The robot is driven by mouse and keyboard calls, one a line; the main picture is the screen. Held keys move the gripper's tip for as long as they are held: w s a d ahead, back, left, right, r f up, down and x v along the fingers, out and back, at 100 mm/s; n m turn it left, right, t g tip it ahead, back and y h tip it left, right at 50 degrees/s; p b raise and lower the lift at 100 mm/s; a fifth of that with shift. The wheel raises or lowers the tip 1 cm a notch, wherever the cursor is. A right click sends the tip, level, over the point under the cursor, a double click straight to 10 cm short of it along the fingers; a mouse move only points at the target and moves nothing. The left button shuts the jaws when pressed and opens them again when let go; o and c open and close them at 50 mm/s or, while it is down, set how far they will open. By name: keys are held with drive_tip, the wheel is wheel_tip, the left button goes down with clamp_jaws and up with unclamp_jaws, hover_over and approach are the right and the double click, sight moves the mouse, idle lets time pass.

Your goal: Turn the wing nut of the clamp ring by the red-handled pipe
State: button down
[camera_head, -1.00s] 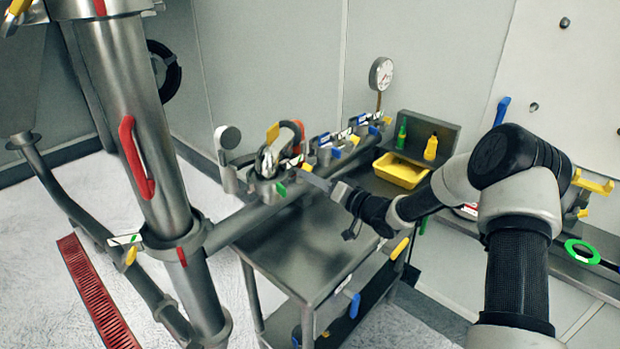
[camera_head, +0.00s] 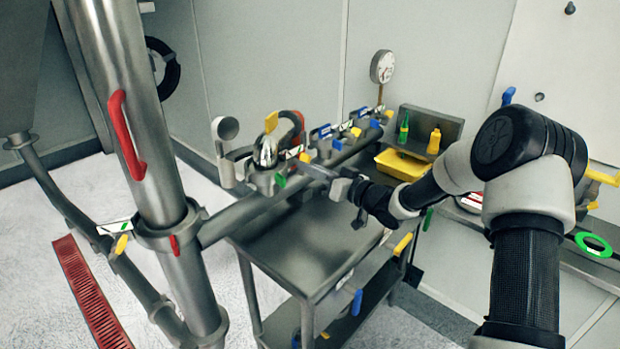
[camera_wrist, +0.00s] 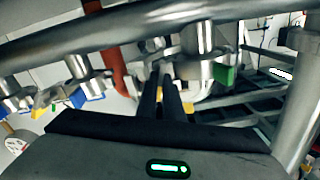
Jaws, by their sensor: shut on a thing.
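A thick upright steel pipe (camera_head: 150,170) carries a red handle (camera_head: 128,135) at the left of the head view. A smaller fitting with a red-and-dark curved handle (camera_head: 297,125) and a shiny clamp (camera_head: 265,153) sits on the horizontal pipe. My gripper (camera_head: 305,168) reaches this fitting from the right. In the wrist view its two dark fingers (camera_wrist: 164,75) are close together, their tips at metal parts below the horizontal pipe. A red part (camera_wrist: 113,60) shows left of the fingers, a green tag (camera_wrist: 225,75) right. The wing nut at the tips is largely hidden.
Blue and yellow handled fittings (camera_head: 340,135) and a gauge (camera_head: 383,67) stand farther along the horizontal pipe. A steel cart (camera_head: 290,245) lies below. A yellow tray (camera_head: 402,165) and small bottles (camera_head: 433,142) are at the back. A red floor grate (camera_head: 90,295) is at left.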

drive_tip(key=shift+n+b, duration=6.2)
drive_tip(key=shift+b, duration=0.25)
drive_tip(key=c, duration=1.9)
unclamp_jaws()
drive_tip(key=p+v, duration=0.2)
drive_tip(key=v, duration=1.5)
drive_tip(key=shift+s+d, duration=0.2)
